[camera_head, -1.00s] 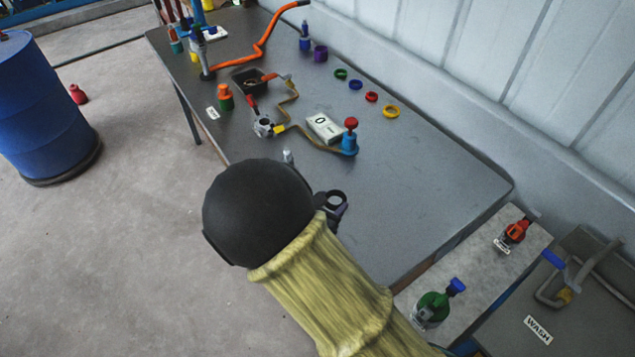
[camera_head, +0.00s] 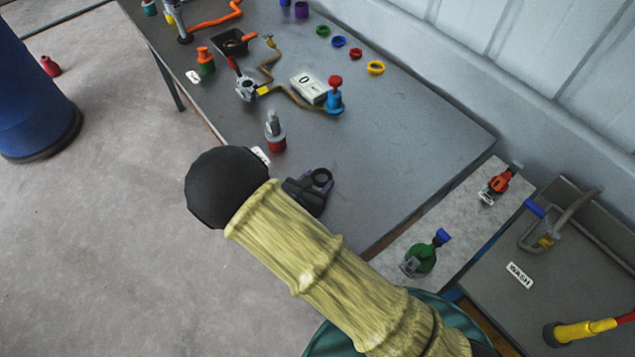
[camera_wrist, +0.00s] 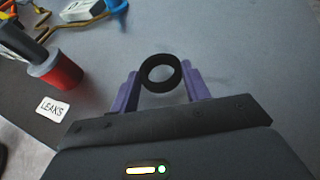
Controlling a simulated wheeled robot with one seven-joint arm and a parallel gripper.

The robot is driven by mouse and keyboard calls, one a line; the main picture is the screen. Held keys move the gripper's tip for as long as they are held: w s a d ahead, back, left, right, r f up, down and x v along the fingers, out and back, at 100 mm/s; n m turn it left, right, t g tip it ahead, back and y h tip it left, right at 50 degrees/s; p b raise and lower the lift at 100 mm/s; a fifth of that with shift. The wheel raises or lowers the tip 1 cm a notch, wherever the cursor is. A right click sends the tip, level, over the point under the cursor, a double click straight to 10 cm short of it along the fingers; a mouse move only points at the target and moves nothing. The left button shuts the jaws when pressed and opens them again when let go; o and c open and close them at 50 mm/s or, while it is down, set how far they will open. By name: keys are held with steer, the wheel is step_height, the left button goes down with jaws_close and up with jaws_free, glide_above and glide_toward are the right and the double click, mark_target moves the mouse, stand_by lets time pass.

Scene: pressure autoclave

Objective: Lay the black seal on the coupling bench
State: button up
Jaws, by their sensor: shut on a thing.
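The black seal (camera_wrist: 160,73) is a ring held between the two purple fingers of my gripper (camera_wrist: 160,88) in the wrist view. In the head view the seal (camera_head: 320,177) shows at the tip of my gripper (camera_head: 318,183), beyond my sleeved forearm. My gripper is shut on the seal, over the near part of the grey bench (camera_head: 400,140). I cannot tell whether the seal touches the bench top. No label naming the coupling bench is legible.
A red-and-grey bottle (camera_head: 275,135) stands left of the gripper, by a LEAKS label (camera_wrist: 53,108). Green (camera_head: 323,30), blue (camera_head: 339,41), red (camera_head: 354,54) and yellow (camera_head: 376,68) rings lie along the far side. The bench right of the gripper is clear. A WASH surface (camera_head: 490,290) is at right.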

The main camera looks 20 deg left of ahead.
steer(key=shift+f, duration=0.6)
steer(key=shift+f, duration=0.2)
steer(key=o, duration=0.9)
steer(key=shift+o, duration=0.2)
steer(key=shift+r, duration=0.1)
